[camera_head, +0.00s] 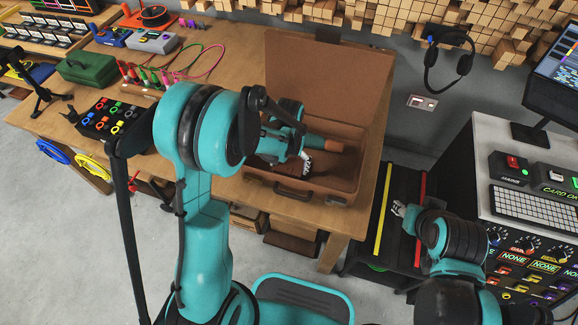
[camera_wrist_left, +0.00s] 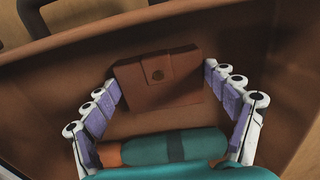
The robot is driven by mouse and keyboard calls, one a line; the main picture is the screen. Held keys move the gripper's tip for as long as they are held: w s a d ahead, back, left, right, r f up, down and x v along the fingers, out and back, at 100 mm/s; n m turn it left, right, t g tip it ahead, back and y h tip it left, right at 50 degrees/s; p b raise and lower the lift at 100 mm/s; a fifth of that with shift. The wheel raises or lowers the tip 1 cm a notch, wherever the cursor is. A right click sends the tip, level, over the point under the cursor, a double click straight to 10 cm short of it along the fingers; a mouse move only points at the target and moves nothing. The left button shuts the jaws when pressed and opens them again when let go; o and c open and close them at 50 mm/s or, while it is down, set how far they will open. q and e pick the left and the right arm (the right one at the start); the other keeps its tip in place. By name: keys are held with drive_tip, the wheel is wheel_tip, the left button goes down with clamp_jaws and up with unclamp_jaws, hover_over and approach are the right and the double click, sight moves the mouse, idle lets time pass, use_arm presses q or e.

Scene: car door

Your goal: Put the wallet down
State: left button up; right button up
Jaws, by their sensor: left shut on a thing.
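The wallet (camera_wrist_left: 160,78) is brown with a flap and a round clasp. In the left wrist view it lies between the fingertips of my left gripper (camera_wrist_left: 160,85), which touch its two side edges. In the head view, my left gripper (camera_head: 306,163) is inside the open brown case (camera_head: 350,185); I cannot pick out the wallet there, and the arm hides part of the case. My right gripper (camera_head: 400,209) is beside the table near the black and yellow striped surface; its jaws are too small to judge.
A teal cylinder (camera_wrist_left: 178,146) with a dark band and orange end is close to my left fingers. The case's lid (camera_head: 325,80) stands upright behind. Button box (camera_head: 108,117), green box (camera_head: 86,68) and cables are at the left. A grey console (camera_head: 490,140) stands right.

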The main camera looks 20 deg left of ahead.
sight(289, 167)
use_arm(q)
drive_tip(key=shift+r, duration=0.1)
drive_tip(key=shift+f, duration=0.2)
drive_tip(key=o, duration=1.1)
drive_tip(key=shift+c, duration=0.2)
wheel_tip(289, 167, up, 11)
drive_tip(key=p, duration=0.4)
drive_tip(key=s+a+r+t, duration=0.2)
drive_tip(key=s+r+t, duration=0.5)
drive_tip(key=s+r, duration=0.5)
drive_tip(key=shift+s, duration=1.65)
